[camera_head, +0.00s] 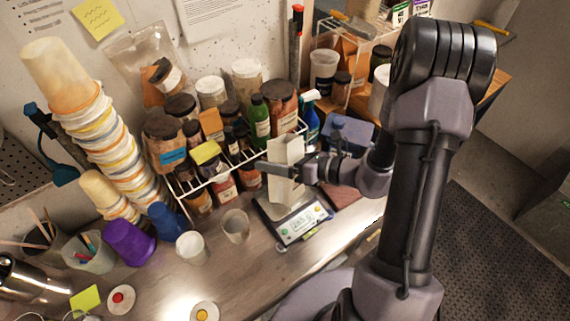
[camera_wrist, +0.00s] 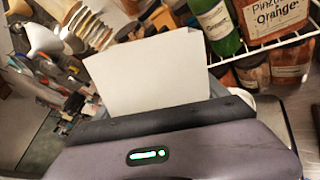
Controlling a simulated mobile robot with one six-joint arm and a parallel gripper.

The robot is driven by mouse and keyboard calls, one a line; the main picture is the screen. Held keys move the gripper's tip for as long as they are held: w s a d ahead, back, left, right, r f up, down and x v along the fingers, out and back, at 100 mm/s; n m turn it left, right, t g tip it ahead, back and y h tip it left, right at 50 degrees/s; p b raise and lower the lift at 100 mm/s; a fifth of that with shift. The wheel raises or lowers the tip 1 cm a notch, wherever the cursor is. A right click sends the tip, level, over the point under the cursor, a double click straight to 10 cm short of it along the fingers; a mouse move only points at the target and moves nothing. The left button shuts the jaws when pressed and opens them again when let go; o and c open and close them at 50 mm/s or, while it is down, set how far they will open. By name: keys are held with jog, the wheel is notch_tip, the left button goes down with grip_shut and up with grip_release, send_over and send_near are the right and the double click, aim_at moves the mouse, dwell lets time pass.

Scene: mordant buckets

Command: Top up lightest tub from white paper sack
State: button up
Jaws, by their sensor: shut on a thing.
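My gripper (camera_head: 278,171) is shut on the white paper sack (camera_head: 284,150), one dark finger crossing its front. The sack is upright, over or on the back of the digital scale (camera_head: 302,224); I cannot tell whether it touches it. In the wrist view the sack (camera_wrist: 150,75) rises pale and plain behind the dark gripper edge (camera_wrist: 150,122). On the bench left of the scale stand two open pale tubs, one translucent (camera_head: 235,227) and one white (camera_head: 192,248). Their fill levels and weights cannot be read. Whether a tub stands behind the sack is hidden.
A white wire rack (camera_head: 225,172) crowded with jars and bottles stands close behind the sack. The front middle of the bench is mostly clear.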

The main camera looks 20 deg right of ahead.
jog(key=n+t+b, duration=0.1)
jog(key=b, duration=0.3)
jog(key=w+n+t+y+b, duration=0.1)
jog(key=n+b, duration=0.1)
jog(key=b, duration=0.3)
jog(key=w+n+t+b, duration=0.1)
jog(key=n+b, duration=0.1)
jog(key=b, duration=0.2)
jog(key=shift+w+a+f+b, duration=0.2)
jog(key=shift+w+a+b, duration=0.05)
jog(key=shift+a+b, duration=0.05)
